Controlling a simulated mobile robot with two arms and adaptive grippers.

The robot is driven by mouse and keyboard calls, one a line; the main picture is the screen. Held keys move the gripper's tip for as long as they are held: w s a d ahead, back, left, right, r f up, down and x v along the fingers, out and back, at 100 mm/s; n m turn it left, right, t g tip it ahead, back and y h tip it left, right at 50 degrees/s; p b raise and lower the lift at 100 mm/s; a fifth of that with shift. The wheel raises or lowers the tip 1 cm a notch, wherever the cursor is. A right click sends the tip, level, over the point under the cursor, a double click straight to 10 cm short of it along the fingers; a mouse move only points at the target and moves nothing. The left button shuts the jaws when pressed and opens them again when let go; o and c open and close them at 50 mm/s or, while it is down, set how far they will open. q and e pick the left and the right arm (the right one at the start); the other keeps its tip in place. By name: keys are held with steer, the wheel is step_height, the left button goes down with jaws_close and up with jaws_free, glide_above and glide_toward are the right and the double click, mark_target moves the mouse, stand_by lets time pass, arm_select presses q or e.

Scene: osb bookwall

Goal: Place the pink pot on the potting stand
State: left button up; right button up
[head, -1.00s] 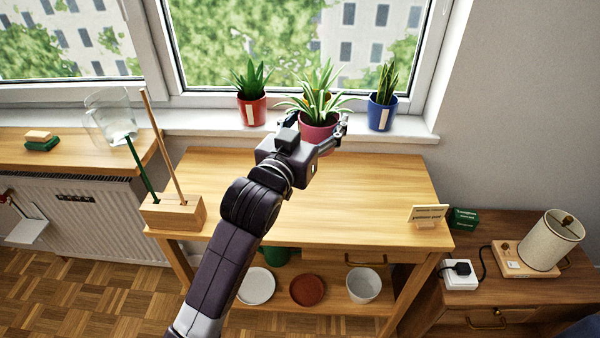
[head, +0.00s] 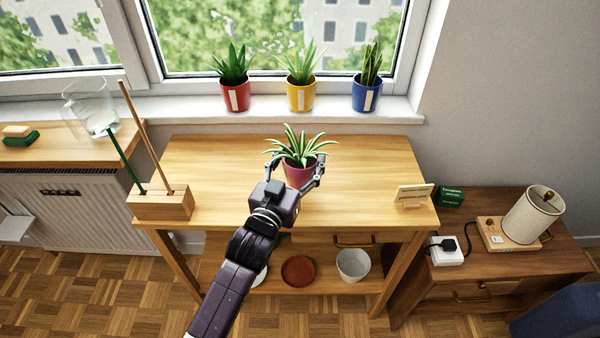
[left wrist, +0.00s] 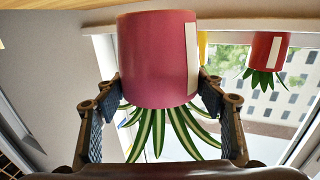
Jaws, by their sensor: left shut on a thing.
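The pink pot (head: 299,174) holds a green-and-white striped spider plant and is upright over the middle of the potting stand (head: 370,180), a wooden table with a lower shelf. My left gripper (head: 296,181) is shut on the pink pot, with a finger on either side. In the left wrist view the pink pot (left wrist: 158,60) appears upside down between the two fingers, a pale label on its side. I cannot tell whether its base touches the tabletop. My right gripper is not in view.
Red (head: 235,96), yellow (head: 301,96) and blue (head: 366,97) pots stand on the windowsill. A wooden block with two upright sticks (head: 160,204) is at the stand's left, a small sign (head: 414,195) at its right. The tabletop between is clear.

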arm_select(q)
steer(key=shift+f, duration=2.15)
steer(key=shift+f, duration=0.2)
steer(key=o, duration=1.5)
steer(key=shift+c, duration=0.2)
steer(key=shift+s+r, duration=0.1)
steer(key=shift+s, duration=0.05)
steer(key=v, duration=1.1)
steer(key=shift+s+a+b, duration=0.2)
steer(key=shift+s+b, duration=0.15)
steer(key=shift+b, duration=0.1)
